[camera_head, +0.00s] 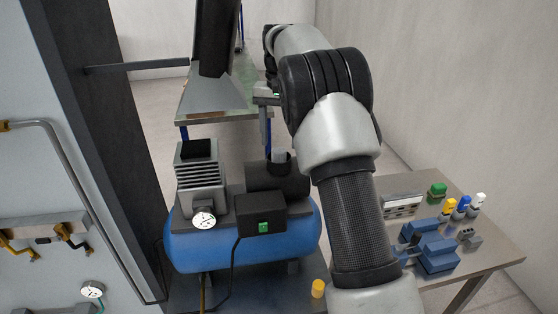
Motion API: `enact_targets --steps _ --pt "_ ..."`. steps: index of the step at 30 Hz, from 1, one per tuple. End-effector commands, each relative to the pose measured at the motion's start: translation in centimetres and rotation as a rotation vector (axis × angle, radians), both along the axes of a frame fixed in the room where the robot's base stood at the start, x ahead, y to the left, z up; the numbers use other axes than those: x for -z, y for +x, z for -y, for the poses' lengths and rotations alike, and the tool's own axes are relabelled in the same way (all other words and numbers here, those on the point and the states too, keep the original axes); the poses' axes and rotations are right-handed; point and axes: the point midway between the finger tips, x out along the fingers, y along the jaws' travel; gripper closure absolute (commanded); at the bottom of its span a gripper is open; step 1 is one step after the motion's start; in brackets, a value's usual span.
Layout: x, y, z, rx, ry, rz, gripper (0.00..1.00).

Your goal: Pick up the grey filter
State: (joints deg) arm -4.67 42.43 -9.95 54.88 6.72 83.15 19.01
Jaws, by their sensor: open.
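A small grey cylinder, which looks like the grey filter (279,157), stands upright in the top of the black cylinder (262,178) on the blue compressor (240,244). My gripper (267,132) points down above and slightly left of it in the picture. The gripper is open with nothing seen between its fingers. One grey finger shows clearly; the rest is mostly hidden behind my arm. I cannot tell the exact gap between the fingertips and the filter.
The ribbed grey motor block (200,190) and a dial gauge (204,218) stand left of the filter. A black box with a green switch (263,226) is in front. A table (480,262) with blue parts is at right. A grey hood (214,95) hangs behind.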

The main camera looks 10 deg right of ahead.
Motion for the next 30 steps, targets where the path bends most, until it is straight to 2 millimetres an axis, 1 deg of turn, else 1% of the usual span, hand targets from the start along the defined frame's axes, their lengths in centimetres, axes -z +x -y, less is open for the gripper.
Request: enact_targets --steps 1,3,6,9,14,15,17,18,22,23,30 --pt "1.0 -0.1 -0.1 0.000 -0.001 -0.004 0.44" --pt "2.0 -0.1 -0.1 0.000 -0.001 -0.004 0.44" --pt "3.0 -0.1 -0.1 0.000 0.000 -0.002 0.44" --pt "3.4 0.0 -0.1 0.000 0.000 -0.001 0.44" --pt "3.3 0.0 -0.2 -0.001 0.000 0.000 0.44" --pt "3.3 0.0 -0.2 -0.001 0.000 0.000 0.48" --pt "3.3 0.0 -0.2 -0.001 0.000 0.000 0.58" --pt "3.3 0.0 -0.2 -0.001 0.000 0.000 0.65" --pt "3.3 0.0 -0.2 -0.001 0.000 0.000 0.86" --pt "3.3 0.0 -0.2 -0.001 0.000 0.000 0.88" --pt "3.3 0.0 -0.2 -0.001 0.000 0.000 0.88"
